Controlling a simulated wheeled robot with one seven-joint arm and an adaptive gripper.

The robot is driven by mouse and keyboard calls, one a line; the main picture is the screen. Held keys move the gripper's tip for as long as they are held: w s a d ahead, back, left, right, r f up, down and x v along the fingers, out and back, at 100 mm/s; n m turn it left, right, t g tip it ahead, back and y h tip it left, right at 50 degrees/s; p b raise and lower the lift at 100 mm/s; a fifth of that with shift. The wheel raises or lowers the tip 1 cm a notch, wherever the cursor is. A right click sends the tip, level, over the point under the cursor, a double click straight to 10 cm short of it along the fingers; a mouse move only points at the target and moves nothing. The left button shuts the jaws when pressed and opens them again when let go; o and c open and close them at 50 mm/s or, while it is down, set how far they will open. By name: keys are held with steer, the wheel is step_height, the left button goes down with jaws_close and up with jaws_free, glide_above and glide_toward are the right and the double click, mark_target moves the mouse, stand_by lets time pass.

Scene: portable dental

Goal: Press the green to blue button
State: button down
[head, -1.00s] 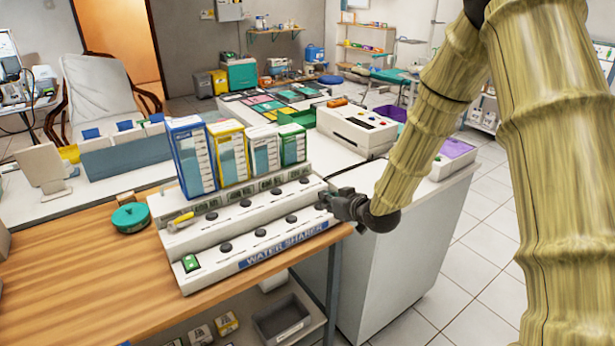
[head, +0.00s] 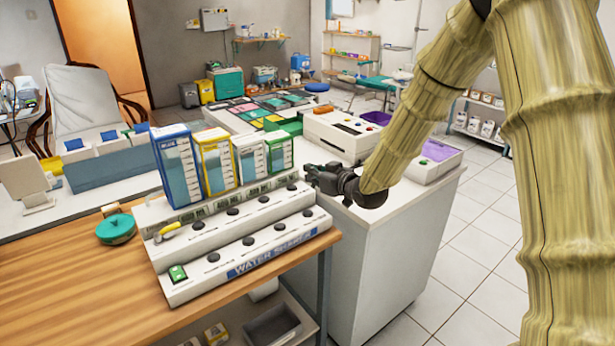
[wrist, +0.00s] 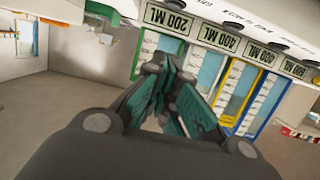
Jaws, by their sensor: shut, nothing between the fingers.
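The white stepped device marked WATER SHARER (head: 290,256) stands on the wooden table, with two rows of dark round buttons, among them a front-row button (head: 248,241) and a back-row button (head: 291,187). The small print beside the buttons is too small to read, so I cannot tell which is green to blue. My gripper (head: 308,172) is shut and empty by the device's right end, near the green container. In the wrist view my gripper (wrist: 165,74) shows before the inverted 200 ML label (wrist: 166,19).
A green rocker switch (head: 178,273) is at the device's front left, and a yellow-handled item (head: 170,229) lies on its left end. A teal round item (head: 116,230) is on the table. A white box (head: 340,133) stands on the counter behind my gripper.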

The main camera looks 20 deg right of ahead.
steer(key=p, duration=0.2)
glide_above(292, 187)
steer(key=s, duration=0.1)
steer(key=shift+d+f, duration=0.15)
steer(key=shift+f, duration=0.45)
steer(key=shift+d+f, duration=0.15)
steer(key=shift+f, duration=0.4)
step_height(292, 187, down, 2)
steer(key=shift+s, duration=0.15)
steer(key=shift+f, duration=0.9)
